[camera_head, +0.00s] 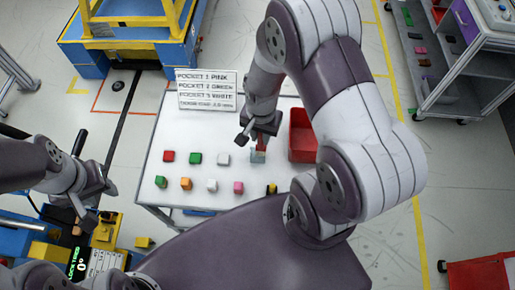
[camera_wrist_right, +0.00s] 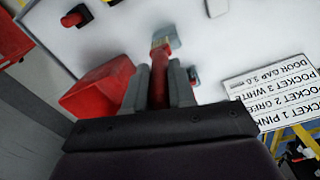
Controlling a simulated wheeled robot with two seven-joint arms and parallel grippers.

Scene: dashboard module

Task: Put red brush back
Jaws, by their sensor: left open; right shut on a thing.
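The red brush (camera_wrist_right: 158,85) is in my right gripper (camera_wrist_right: 159,88), its red handle between the two fingers and its pale bristle end pointing away from the gripper. In the head view the right gripper (camera_head: 260,136) is over the table, just left of the red bin (camera_head: 303,138). A small pale grey-blue patch (camera_head: 258,157) shows right below it; I cannot tell whether it is the bristles or a separate thing. The red bin also shows left of the fingers in the right wrist view (camera_wrist_right: 92,92). My left gripper (camera_head: 84,207) is open and empty, left of the table.
The white table (camera_head: 205,205) holds several small coloured blocks in two rows, among them a red block (camera_head: 168,157) and a pink block (camera_head: 238,187). A pocket sign (camera_head: 207,90) stands at the back. A yellow-black item (camera_head: 272,189) lies near the front edge.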

